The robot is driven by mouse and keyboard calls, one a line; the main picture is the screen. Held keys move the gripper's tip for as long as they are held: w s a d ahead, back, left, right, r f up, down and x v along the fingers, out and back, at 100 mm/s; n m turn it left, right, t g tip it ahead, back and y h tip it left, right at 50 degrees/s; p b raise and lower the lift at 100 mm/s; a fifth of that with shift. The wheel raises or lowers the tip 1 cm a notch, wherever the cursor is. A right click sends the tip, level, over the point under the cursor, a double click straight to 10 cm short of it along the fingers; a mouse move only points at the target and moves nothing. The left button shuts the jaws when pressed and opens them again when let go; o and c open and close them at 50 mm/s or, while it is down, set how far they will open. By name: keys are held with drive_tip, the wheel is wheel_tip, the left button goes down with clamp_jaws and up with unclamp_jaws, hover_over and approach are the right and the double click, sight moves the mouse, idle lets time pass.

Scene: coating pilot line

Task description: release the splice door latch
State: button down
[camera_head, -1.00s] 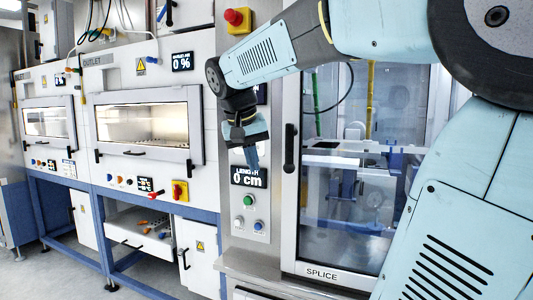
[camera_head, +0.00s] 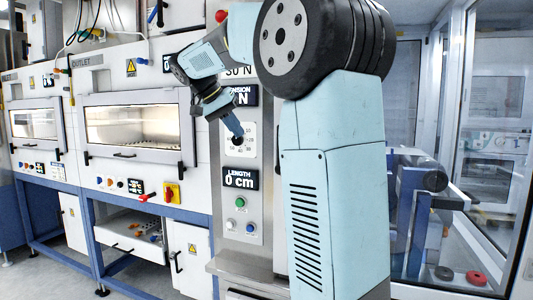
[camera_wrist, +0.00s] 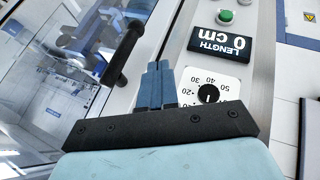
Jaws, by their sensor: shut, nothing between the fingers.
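The splice door is a framed glass panel (camera_wrist: 50,95) at the left of the wrist view. A black bar handle (camera_wrist: 122,55) stands on its frame near the control panel. I cannot tell if this handle is the latch. In the head view my arm hides the handle. My gripper (camera_wrist: 158,68) is shut and empty, with blue fingers. In the wrist view its fingertips lie between the handle and a dial with a black knob (camera_wrist: 208,93), overlapping neither. In the head view my gripper (camera_head: 239,134) overlaps the dial plate.
The control panel has a length display (camera_head: 241,180) reading 0 cm, a green button (camera_head: 240,202) below it and a red emergency stop (camera_head: 221,16) above. Ovens (camera_head: 135,125) stand at the left. Behind glass at the right, a blue machine (camera_head: 410,215) shows with a red disc (camera_head: 476,278).

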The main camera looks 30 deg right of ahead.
drive_tip(key=s+d+f, duration=0.2)
drive_tip(key=d+f, duration=0.6)
drive_tip(key=d, duration=0.1)
drive_tip(key=shift+s, duration=0.15)
drive_tip(key=shift+d, duration=0.1)
